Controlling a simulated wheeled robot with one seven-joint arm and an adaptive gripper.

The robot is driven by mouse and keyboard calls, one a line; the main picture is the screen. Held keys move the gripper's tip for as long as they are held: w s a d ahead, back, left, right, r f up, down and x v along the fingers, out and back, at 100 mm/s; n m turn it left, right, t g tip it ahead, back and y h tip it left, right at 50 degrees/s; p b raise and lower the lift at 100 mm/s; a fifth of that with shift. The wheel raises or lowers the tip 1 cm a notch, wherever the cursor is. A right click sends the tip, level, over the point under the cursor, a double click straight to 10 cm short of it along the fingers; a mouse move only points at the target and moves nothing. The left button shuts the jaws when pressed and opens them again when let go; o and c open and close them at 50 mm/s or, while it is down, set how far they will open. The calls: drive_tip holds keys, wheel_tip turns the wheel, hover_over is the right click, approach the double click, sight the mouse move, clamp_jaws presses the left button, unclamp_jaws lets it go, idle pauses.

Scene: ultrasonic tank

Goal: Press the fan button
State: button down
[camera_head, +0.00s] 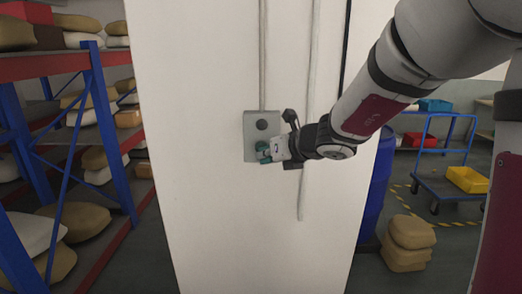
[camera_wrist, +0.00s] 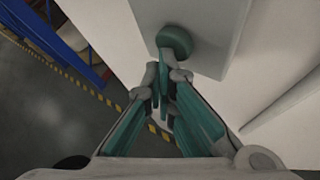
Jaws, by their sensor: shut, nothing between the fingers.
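A grey control box (camera_head: 251,118) is fixed to the white pillar in the head view. My gripper (camera_head: 264,154) is at the lower part of the box and covers most of what is there. In the wrist view a round dark green button (camera_wrist: 175,38) stands out from the grey box (camera_wrist: 217,38). The teal fingers of my gripper (camera_wrist: 165,72) are together and empty, with their tips right at this button's lower edge. I cannot tell whether they touch it. No label is readable.
The white pillar (camera_head: 220,225) carries thin vertical pipes (camera_head: 311,90). Blue and red shelving (camera_head: 95,110) with sacks stands on the left. On the right are a blue barrel (camera_head: 374,195), stacked sacks (camera_head: 408,245) and a blue cart (camera_head: 450,187).

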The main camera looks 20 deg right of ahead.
drive_tip(key=s+a, duration=0.1)
drive_tip(key=s, duration=0.4)
drive_tip(key=shift+s+a, duration=0.35)
drive_tip(key=shift+s, duration=0.05)
drive_tip(key=s+a+r+n+g+y, duration=0.15)
drive_tip(key=s+a+n, duration=0.25)
drive_tip(key=s+n, duration=0.4)
drive_tip(key=s+a+r+n+g+y, duration=0.1)
drive_tip(key=s+a+r+n+g, duration=0.3)
drive_tip(key=n, duration=0.6)
drive_tip(key=s+d+f+n+h, duration=0.2)
drive_tip(key=s+d+n+h, duration=0.1)
drive_tip(key=s+d+n, duration=0.2)
drive_tip(key=s+d+f+n+h, duration=0.2)
drive_tip(key=s+d+n+h, duration=0.2)
drive_tip(key=s+n, duration=0.6)
drive_tip(key=shift+s+d+f+n, duration=0.15)
drive_tip(key=shift+d+f+n, duration=0.2)
drive_tip(key=shift+d+n, duration=0.35)
